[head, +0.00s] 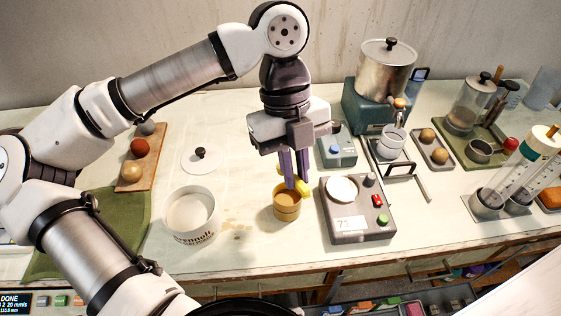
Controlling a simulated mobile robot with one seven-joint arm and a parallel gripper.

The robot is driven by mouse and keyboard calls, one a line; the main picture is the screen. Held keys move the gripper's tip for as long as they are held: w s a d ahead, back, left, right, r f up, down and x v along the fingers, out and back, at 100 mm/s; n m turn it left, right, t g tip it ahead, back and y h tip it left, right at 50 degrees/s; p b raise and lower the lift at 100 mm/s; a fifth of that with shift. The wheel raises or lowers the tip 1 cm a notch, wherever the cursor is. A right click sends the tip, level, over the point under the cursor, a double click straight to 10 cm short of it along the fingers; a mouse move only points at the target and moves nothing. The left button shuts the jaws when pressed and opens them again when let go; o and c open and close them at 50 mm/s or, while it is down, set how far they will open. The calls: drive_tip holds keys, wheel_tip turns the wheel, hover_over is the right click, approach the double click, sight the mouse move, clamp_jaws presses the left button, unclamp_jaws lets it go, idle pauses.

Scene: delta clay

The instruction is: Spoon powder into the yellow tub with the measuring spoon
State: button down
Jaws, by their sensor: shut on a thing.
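My gripper (293,184) points down with its purple fingers shut on the yellow measuring spoon (304,188). The fingers hide part of the spoon, and I cannot tell whether its bowl holds powder. The spoon is at the rim of the yellow tub (287,212), over or just inside its opening. The tub is small and round, stands upright on the bench and looks tan inside. To the left stands a wide white container (191,232) with pale powder (188,211) inside, open at the top.
A white lid (200,161) with a black knob lies behind the white container. A grey scale (358,228) with a white pan is close right of the tub. A metal urn (384,70), jars and tall cylinders crowd the right. A board with balls (137,174) lies left.

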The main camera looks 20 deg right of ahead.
sight(297, 175)
drive_tip(key=shift+s+d+m, duration=0.1)
drive_tip(key=shift+d+m, duration=0.15)
drive_tip(key=shift+m, duration=0.05)
drive_tip(key=shift+f+b, duration=0.8)
drive_tip(key=shift+f, duration=0.85)
drive_tip(key=shift+a+f+b, duration=0.1)
drive_tip(key=shift+f+b, duration=0.8)
